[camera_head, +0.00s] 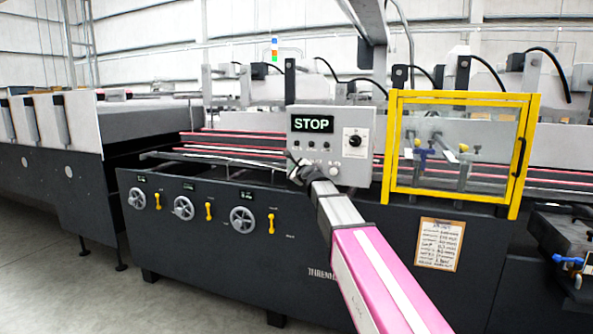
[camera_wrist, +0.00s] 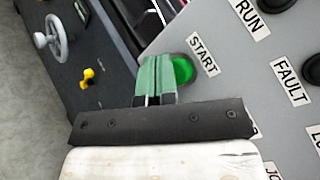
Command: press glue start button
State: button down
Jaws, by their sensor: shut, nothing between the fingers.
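The green start button (camera_wrist: 183,69) is on the grey control panel (camera_wrist: 230,85), beside a label reading START. My gripper (camera_wrist: 157,62) is shut and empty. Its green fingertips are right beside the button in the wrist view and cover its left part; I cannot tell whether they touch it. In the head view, the control panel (camera_head: 305,168) shows a STOP display, small buttons and a dark knob. My gripper (camera_head: 293,158) is at the panel's lower left there, and my arm hides the start button.
A yellow-framed clear guard (camera_head: 453,92) stands right of the panel. Handwheels (camera_head: 242,219) and yellow handles (camera_head: 271,224) stick out from the machine front below left. Labels RUN (camera_wrist: 247,15) and FAULT (camera_wrist: 291,82) mark neighbouring controls. The floor at left is clear.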

jog(key=shift+w+d, duration=0.15)
jog(key=shift+w, duration=0.35)
dwell(0.6)
jog(key=shift+s, duration=0.1)
jog(key=shift+s+a, duration=0.35)
jog(key=shift+s, duration=0.5)
jog(key=s, duration=0.1)
jog(key=s+a, duration=0.1)
jog(key=s, duration=0.2)
jog(key=shift+s+a, duration=0.35)
dwell(0.6)
